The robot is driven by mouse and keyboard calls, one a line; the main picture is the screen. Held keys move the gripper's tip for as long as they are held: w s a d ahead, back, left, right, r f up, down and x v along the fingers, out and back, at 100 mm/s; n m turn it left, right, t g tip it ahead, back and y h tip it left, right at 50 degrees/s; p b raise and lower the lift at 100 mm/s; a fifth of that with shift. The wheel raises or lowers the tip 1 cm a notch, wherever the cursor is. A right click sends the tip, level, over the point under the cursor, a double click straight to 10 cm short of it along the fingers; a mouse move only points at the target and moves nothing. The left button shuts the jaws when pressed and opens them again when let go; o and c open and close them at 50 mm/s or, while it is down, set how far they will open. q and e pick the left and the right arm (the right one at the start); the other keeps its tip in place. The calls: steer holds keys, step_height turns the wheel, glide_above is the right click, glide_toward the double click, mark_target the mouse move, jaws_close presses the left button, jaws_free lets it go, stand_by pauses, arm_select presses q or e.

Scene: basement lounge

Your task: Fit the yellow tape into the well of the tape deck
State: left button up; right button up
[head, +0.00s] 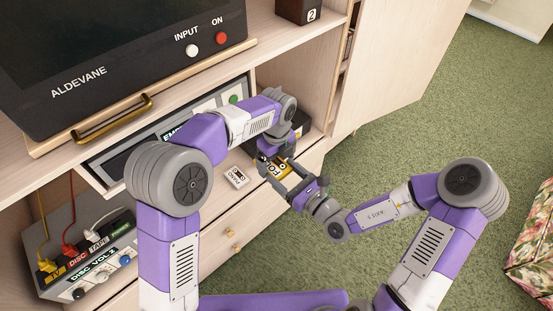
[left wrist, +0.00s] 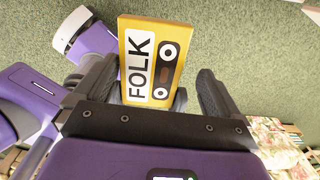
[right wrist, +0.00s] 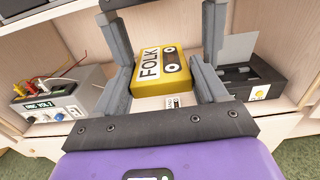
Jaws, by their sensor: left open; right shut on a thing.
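The yellow tape (head: 281,170), marked FOLK, is held up in front of the shelf. My right gripper (head: 284,180) is shut on it; in the right wrist view the tape (right wrist: 160,84) lies between its fingers. My left gripper (head: 268,160) is open at the same tape. In the left wrist view its fingers stand either side of the tape (left wrist: 151,28), with a gap on the right; whether they touch it I cannot tell. The black tape deck (right wrist: 262,88) stands on the shelf at right, with a grey lid raised. In the head view my left arm largely hides it.
A white PIANO tape (head: 237,177) lies on the shelf edge. A grey switch box (head: 95,262) with coloured plugs and cables stands at lower left. The television (head: 120,60) is above. Open green carpet (head: 400,120) lies right of the cabinet.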

arm_select(q)
steer(key=shift+d, duration=0.1)
steer(key=c, duration=1.1)
arm_select(e)
steer(key=shift+s+a, duration=0.1)
arm_select(q)
steer(key=shift+d+r, duration=0.1)
steer(key=shift+c, duration=0.3)
arm_select(e)
steer(key=o, duration=1.1)
arm_select(q)
steer(key=shift+s, duration=0.15)
arm_select(e)
steer(key=shift+f, duration=0.1)
